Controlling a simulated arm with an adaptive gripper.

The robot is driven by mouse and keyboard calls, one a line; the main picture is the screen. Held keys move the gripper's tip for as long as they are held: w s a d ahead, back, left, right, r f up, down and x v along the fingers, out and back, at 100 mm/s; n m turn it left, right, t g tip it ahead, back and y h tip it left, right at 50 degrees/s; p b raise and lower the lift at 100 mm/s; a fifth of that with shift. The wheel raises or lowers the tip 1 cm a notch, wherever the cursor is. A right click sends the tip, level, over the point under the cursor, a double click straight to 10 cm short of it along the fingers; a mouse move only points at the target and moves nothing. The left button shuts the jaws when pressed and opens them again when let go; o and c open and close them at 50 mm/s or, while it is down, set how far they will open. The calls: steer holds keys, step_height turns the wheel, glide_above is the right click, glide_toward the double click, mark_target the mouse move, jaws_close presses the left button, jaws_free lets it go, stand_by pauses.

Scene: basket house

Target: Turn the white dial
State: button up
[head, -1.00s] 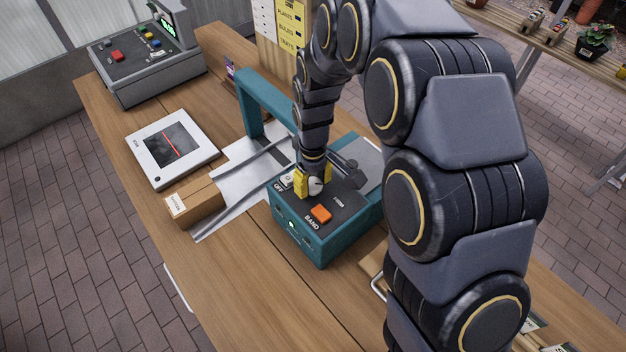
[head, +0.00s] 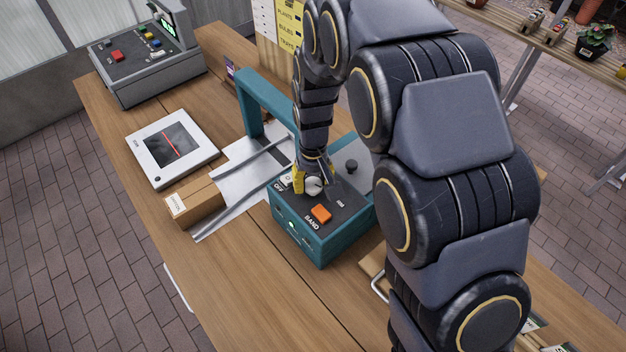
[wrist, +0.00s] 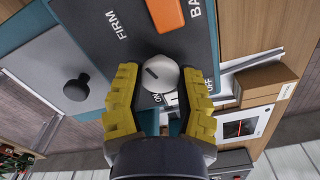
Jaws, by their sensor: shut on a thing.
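The white dial (head: 314,187) sits on the dark top panel of the teal banding machine (head: 300,238), beside the orange BAND button (head: 320,213). In the wrist view the dial (wrist: 160,74) shows a dark pointer line and lies between the yellow fingertips of my gripper (wrist: 161,84). My gripper (head: 312,182) points down over the panel and is shut on the dial. The FIRM label is printed near the dial. A white switch with ON and OFF labels (wrist: 171,98) is close beside the fingers. The exact finger contact is partly hidden in the head view.
A black knob (head: 351,166) stands on the machine's grey plate. The teal arch (head: 262,100) rises just left of my arm. A brown box (head: 193,203) and a white scanner (head: 172,148) lie to the left. The wooden table front (head: 240,300) is clear.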

mark_target(313, 184)
steer(key=shift+s+f, duration=0.1)
steer(key=o, duration=1.2)
steer(key=shift+c, duration=0.2)
steer(key=shift+r, duration=0.5)
step_height(313, 184, up, 11)
steer(key=s+d+r+m, duration=0.1)
steer(key=s+d, duration=0.3)
steer(key=s, duration=0.4)
steer(key=s+d+r+m+g, duration=0.1)
steer(key=s+d, duration=0.4)
steer(key=s, duration=0.4)
steer(key=s+d+r+m, duration=0.1)
steer(key=s+d, duration=0.3)
steer(key=s, duration=0.4)
steer(key=shift+s+d+r+m+g, duration=0.2)
steer(key=shift+r+m+g, duration=0.15)
steer(key=shift+m+g, duration=0.05)
